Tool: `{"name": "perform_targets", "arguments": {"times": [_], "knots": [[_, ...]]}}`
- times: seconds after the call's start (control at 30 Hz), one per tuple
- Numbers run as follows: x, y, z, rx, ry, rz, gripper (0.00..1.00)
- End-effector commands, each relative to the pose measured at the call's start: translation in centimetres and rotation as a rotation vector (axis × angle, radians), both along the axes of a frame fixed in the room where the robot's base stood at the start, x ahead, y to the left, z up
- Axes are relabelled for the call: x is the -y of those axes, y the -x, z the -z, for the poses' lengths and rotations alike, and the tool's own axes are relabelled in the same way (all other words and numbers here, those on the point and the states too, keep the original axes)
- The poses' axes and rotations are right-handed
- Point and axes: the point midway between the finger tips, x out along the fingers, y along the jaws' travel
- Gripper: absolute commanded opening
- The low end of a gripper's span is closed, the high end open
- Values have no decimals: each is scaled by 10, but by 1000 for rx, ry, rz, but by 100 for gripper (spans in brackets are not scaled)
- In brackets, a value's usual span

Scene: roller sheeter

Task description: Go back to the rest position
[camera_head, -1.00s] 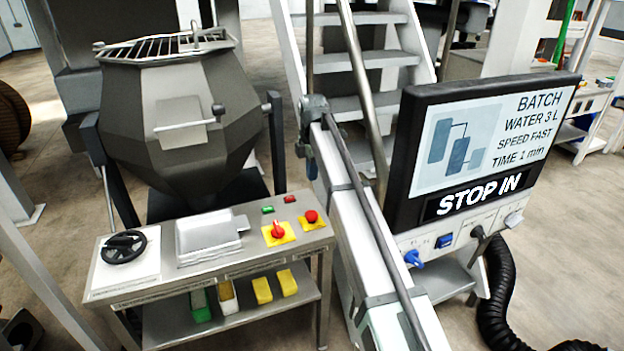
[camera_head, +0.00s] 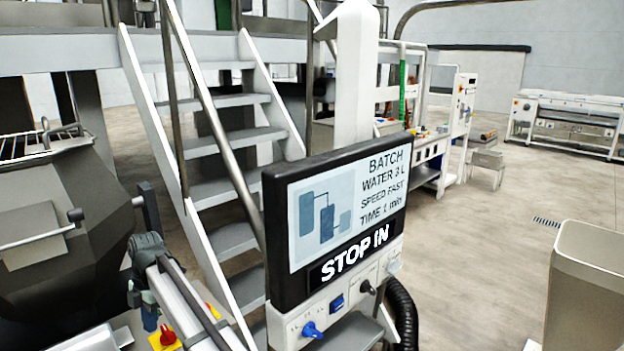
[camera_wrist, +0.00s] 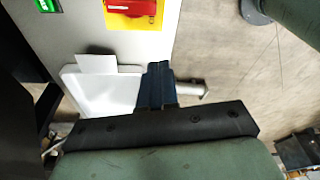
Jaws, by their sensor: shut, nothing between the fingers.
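My gripper (camera_head: 150,318) is at the lower left of the head view, above the metal control table (camera_head: 85,343). In the wrist view my gripper (camera_wrist: 157,85) shows its dark blue fingers together with nothing between them. Near them, the wrist view shows a pale tray-like piece (camera_wrist: 105,95), a red switch on a yellow plate (camera_wrist: 133,10) and a green button (camera_wrist: 47,5). In the head view a red knob on a yellow plate (camera_head: 165,338) shows just right of the fingers. Whether the fingers touch anything is unclear.
Metal stairs (camera_head: 230,140) rise behind. A grey mixer drum (camera_head: 50,220) is at the left. Open floor (camera_head: 480,240) lies to the right.

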Motion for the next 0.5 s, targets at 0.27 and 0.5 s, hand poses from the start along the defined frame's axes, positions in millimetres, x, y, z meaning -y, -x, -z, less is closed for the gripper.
{"name": "perform_targets", "arguments": {"times": [0.27, 0.5], "knots": [[-14, 128, 80, -166, -49, -141, 0], [33, 146, 155, -242, 6, 28, 0]]}}
